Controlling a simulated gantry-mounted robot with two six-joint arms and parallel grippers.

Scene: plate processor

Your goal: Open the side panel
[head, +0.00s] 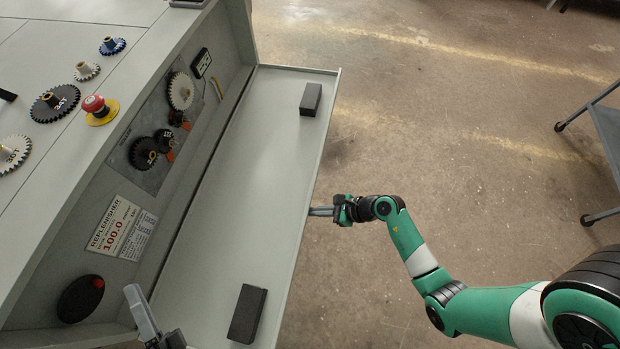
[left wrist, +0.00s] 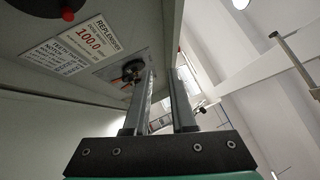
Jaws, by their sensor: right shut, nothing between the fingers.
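The grey side panel (head: 215,215) is hinged down from the machine's side and lies roughly flat, its inner face up. Two black blocks, one far (head: 311,99) and one near (head: 247,313), sit on it. My right gripper (head: 320,211) is shut and empty at the panel's outer edge; I cannot tell whether it touches. My left gripper (head: 140,312) is at the near end, by the machine's opening. In the left wrist view, its fingers (left wrist: 163,100) are apart with nothing between them, below the replenisher label (left wrist: 85,45).
The exposed recess holds several gears (head: 181,91), a socket (head: 201,63) and a black round knob (head: 80,299). A red stop button (head: 94,105) and loose gears are on the machine's top. A cart (head: 608,135) stands far right; the floor between is clear.

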